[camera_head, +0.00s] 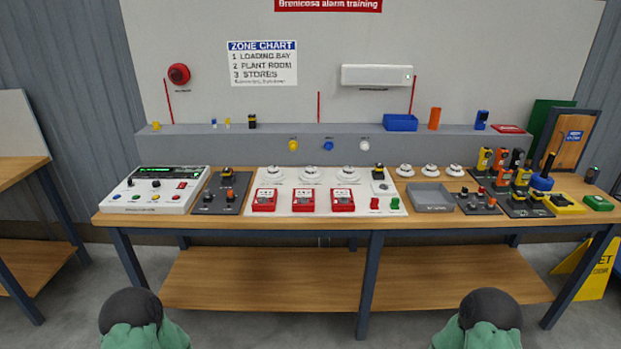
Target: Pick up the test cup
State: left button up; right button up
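A blue rounded cup-like piece with a dark upright handle (541,182) stands at the right part of the bench (330,227). It is the thing that looks most like the test cup, but it is too small to be sure. The handle leans slightly to the right. Neither of my grippers is in view. Only green and black parts of my arms show at the bottom left and bottom right, well apart from the bench top.
Several orange and black devices (484,160) stand close left of the blue piece. A yellow tray-like item (564,204) and a green box (598,202) lie in front and to its right. A grey tray (431,197), red call points (303,201) and a panel (155,190) fill the bench.

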aim_at(542, 181)
jog(key=z, duration=1.45)
jog(key=i+l+z, duration=0.1)
jog(key=i, duration=0.5)
